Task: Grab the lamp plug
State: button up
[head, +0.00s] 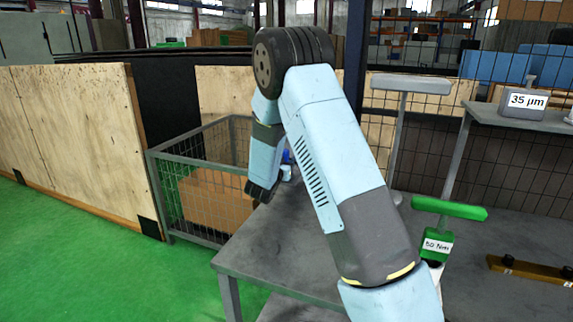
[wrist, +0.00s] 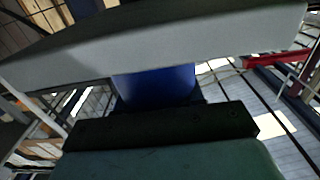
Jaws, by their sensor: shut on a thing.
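In the wrist view, a blue part (wrist: 155,86), which looks like the lamp plug, sits between the pale upper finger and the dark lower finger of my gripper (wrist: 156,94). The fingers are shut on it and hide its upper and lower ends. In the head view, my gripper (head: 262,188) points down at the far left end of the grey table. A small blue patch (head: 287,157) shows just right of it, partly hidden by my arm. I cannot tell there whether it is the same part. No lamp is clearly seen.
A wire mesh crate (head: 160,190) with a cardboard box (head: 215,200) stands beside the table (head: 285,250). A green-handled tool marked 50 Nm (head: 437,245) stands at the right. A block marked 35 µm (head: 522,103) rests on a raised shelf. Green floor is free at the left.

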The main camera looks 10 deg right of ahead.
grip_shut()
jog(key=shift+r, duration=0.1)
